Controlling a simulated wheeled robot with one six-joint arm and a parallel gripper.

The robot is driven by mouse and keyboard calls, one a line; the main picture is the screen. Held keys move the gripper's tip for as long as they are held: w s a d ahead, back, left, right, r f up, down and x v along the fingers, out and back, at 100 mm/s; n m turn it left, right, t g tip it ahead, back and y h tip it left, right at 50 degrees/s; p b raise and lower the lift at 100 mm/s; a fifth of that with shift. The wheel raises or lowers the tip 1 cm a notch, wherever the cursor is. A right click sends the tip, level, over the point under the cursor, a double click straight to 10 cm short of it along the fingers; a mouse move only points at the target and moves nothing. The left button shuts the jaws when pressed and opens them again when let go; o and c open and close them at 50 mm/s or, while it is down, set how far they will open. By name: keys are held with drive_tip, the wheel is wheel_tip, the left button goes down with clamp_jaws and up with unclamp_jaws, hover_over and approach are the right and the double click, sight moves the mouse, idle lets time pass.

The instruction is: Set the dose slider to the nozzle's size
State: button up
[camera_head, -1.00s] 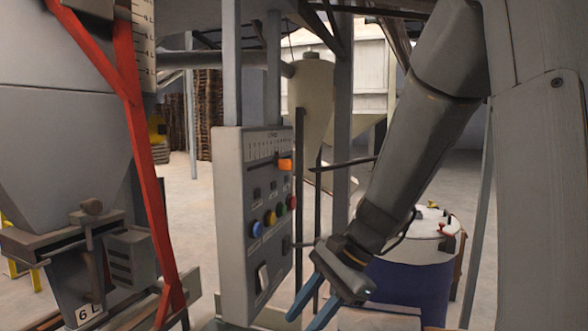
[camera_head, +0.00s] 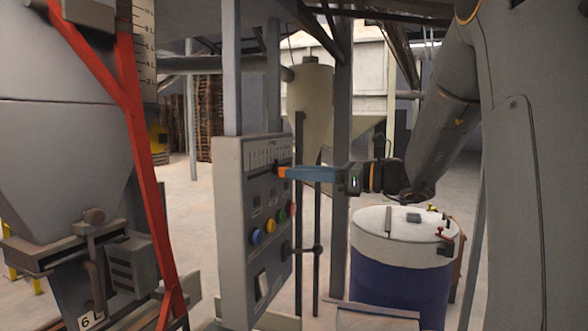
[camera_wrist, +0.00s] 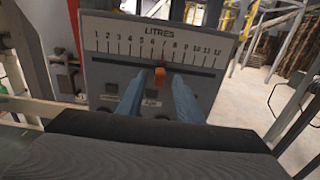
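The grey control panel (camera_head: 230,230) carries a LITRES scale (camera_wrist: 155,45) numbered 1 to 12 with a slot below it. The orange slider knob (camera_wrist: 159,78) sits in the slot, seemingly between 6 and 7. My gripper (camera_head: 290,173) reaches level to the panel from the right. In the wrist view its blue fingers stand one on each side of the knob, with a gap visible on both sides; it is open. In the head view the fingers hide most of the knob. The nozzle (camera_head: 75,290) under the hopper at left bears a label (camera_head: 88,321) reading 6 L, partly cut off.
Below the slot the panel has blue (camera_head: 256,236), yellow and green buttons and a white rocker switch (camera_head: 262,284). A red brace (camera_head: 145,160) stands left of the panel. A blue drum with a white lid (camera_head: 400,270) stands below my arm.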

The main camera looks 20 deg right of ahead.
sight(271, 172)
drive_tip(key=shift+x, duration=1.15)
clamp_jaws()
drive_tip(key=shift+s+a+p, duration=0.45)
drive_tip(key=shift+s+a, duration=0.15)
drive_tip(key=shift+s, duration=0.3)
drive_tip(key=shift+f, duration=0.1)
unclamp_jaws()
drive_tip(key=shift+d, duration=0.15)
